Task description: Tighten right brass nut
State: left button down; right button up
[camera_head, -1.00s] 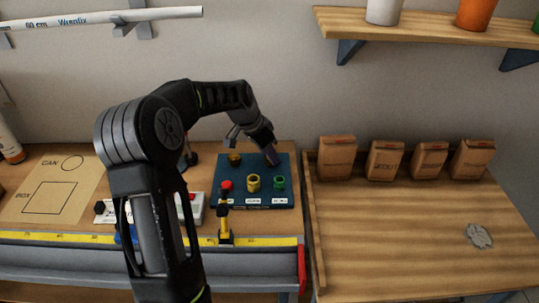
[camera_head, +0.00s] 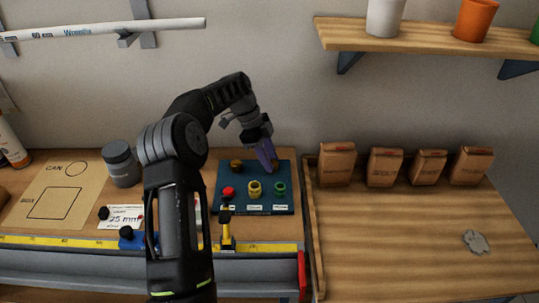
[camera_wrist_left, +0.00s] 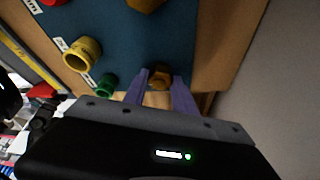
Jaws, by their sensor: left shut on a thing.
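A dark blue board (camera_head: 228,204) lies on the bench with fittings on it. One brass nut (camera_head: 236,166) stands at its back left; it also shows at the top edge of the left wrist view (camera_wrist_left: 147,4). My left gripper (camera_head: 267,158) is over the board's back right, its purple fingers pointing down. In the left wrist view the right brass nut (camera_wrist_left: 159,84) sits between the two fingers (camera_wrist_left: 160,74), which are shut on it. In the head view the fingers hide most of this nut. My right gripper is not in view.
On the board's front are a red knob (camera_head: 228,191), a yellow fitting (camera_head: 254,188) and a green fitting (camera_head: 279,188). A grey jar (camera_head: 120,163) stands left. A wooden-topped bench (camera_head: 400,235) with several brown bags is on the right, mostly clear.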

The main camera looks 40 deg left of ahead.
pick_arm(q)
jog(key=shift+w+a+m+g+p, duration=0.1)
jog(key=shift+m+g+p, duration=0.3)
jog(key=shift+m+p, duration=0.6)
jog(key=c, duration=1)
grip_release()
